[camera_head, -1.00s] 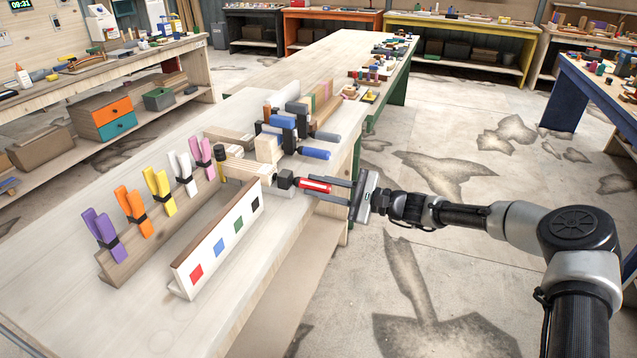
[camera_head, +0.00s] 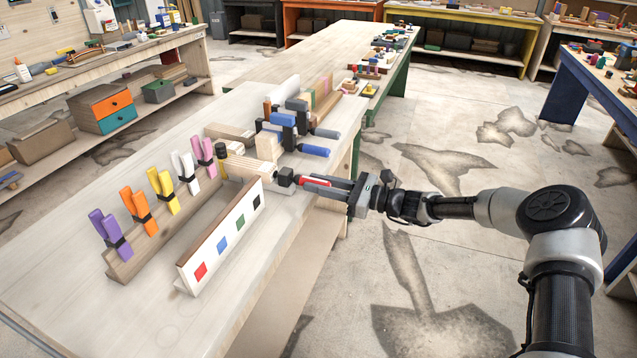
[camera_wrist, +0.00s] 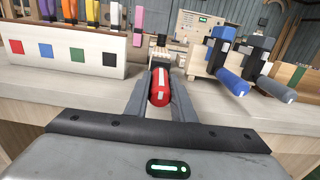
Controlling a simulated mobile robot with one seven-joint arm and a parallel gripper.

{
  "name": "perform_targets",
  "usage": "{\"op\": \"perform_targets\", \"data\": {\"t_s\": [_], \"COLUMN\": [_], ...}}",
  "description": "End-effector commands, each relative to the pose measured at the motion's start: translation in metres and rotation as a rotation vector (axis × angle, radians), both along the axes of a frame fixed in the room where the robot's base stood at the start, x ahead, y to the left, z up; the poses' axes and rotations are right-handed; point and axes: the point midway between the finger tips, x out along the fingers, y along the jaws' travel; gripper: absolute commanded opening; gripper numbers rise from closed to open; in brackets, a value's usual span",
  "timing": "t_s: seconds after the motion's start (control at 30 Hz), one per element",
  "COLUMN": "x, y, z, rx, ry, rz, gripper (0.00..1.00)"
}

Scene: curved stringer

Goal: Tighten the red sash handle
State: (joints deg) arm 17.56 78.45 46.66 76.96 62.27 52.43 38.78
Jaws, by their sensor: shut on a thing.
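The red sash handle (camera_head: 315,182) with a pale stripe sticks out over the right edge of the workbench, beside the end of the long white board. It also shows in the wrist view (camera_wrist: 160,86), between the two fingers. My gripper (camera_head: 325,184) reaches in from the right, with its fingers along the handle and closed on its sides. In the wrist view my gripper (camera_wrist: 160,98) has a finger on each side of the handle. The handle's far end meets a dark clamp head (camera_head: 285,177). The fingers hide part of the handle in the head view.
A blue handle (camera_head: 313,150) and a grey handle (camera_head: 326,133) stick out just behind. A white board with colored squares (camera_head: 222,240) and a rack of colored clamps (camera_head: 160,228) stand to the left. The floor right of the bench is open.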

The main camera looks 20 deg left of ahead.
Motion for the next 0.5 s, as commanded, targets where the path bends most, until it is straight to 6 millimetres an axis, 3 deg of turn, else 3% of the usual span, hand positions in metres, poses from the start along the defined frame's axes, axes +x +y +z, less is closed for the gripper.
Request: {"op": "perform_targets", "data": {"t_s": [0.5], "x": [0.0001], "y": [-0.0005], "z": [-0.0006], "rx": [0.002], "ry": [0.033], "rz": [0.0], "gripper": [0.0]}}
